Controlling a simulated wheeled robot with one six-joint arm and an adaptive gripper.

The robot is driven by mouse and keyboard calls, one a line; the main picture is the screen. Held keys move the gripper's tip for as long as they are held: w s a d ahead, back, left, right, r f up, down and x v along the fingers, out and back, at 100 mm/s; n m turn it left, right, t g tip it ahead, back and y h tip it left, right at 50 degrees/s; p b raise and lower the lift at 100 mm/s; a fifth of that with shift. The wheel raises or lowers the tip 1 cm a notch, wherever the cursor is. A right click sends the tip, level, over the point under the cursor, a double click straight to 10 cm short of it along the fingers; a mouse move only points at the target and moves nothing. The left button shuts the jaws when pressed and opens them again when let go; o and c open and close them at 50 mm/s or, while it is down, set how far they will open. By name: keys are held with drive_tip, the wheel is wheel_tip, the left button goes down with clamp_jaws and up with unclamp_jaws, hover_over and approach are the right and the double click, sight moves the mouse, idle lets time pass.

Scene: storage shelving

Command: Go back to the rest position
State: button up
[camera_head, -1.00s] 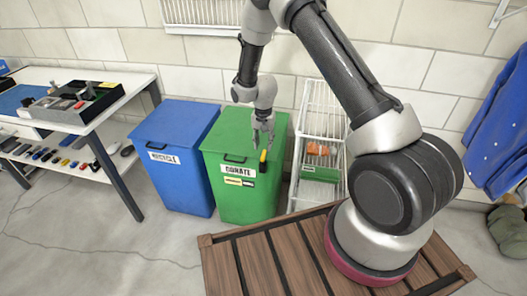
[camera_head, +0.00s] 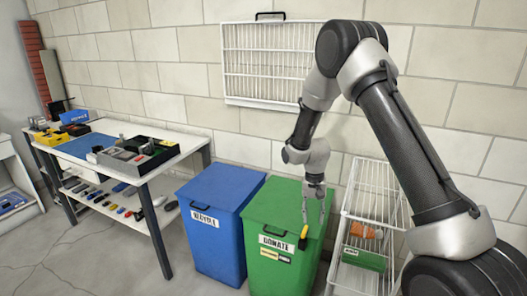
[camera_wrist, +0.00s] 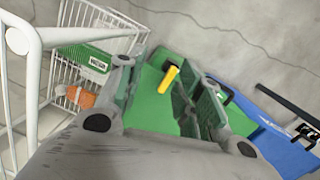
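My gripper (camera_head: 314,205) hangs fingers-down over the front of the green bin marked DONATE (camera_head: 262,270). In the wrist view, its two fingers (camera_wrist: 163,95) stand apart with a gap between them, so it is open. A small yellow and black object (camera_head: 303,237) shows at the bin's front edge, just below the fingertips. In the wrist view its yellow part (camera_wrist: 168,78) appears between the fingers, against the green bin. I cannot tell whether it touches a finger. My arm reaches down from the upper right.
A blue RECYCLE bin (camera_head: 215,240) stands left of the green one. A white wire rack (camera_head: 350,225) with orange and green items stands close on the right. A workbench (camera_head: 190,137) with tools is at left. A white wire panel (camera_head: 262,95) hangs on the wall.

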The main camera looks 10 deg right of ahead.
drive_tip(key=s+d+r+n+t, duration=0.1)
drive_tip(key=s+d+r+t, duration=0.1)
drive_tip(key=s+r, duration=0.8)
drive_tip(key=s+d+r+n+t, duration=0.1)
drive_tip(key=s+d+r, duration=0.4)
drive_tip(key=s+r, duration=0.5)
drive_tip(key=s+d+r+n+t, duration=0.1)
drive_tip(key=s+d+r, duration=0.3)
drive_tip(key=s+r, duration=0.6)
wheel_tip(320, 180, up, 6)
drive_tip(key=shift+f+n+t, duration=0.25)
drive_tip(key=shift+n+t, duration=0.05)
drive_tip(key=shift+t, duration=0.6)
drive_tip(key=shift+d, duration=0.1)
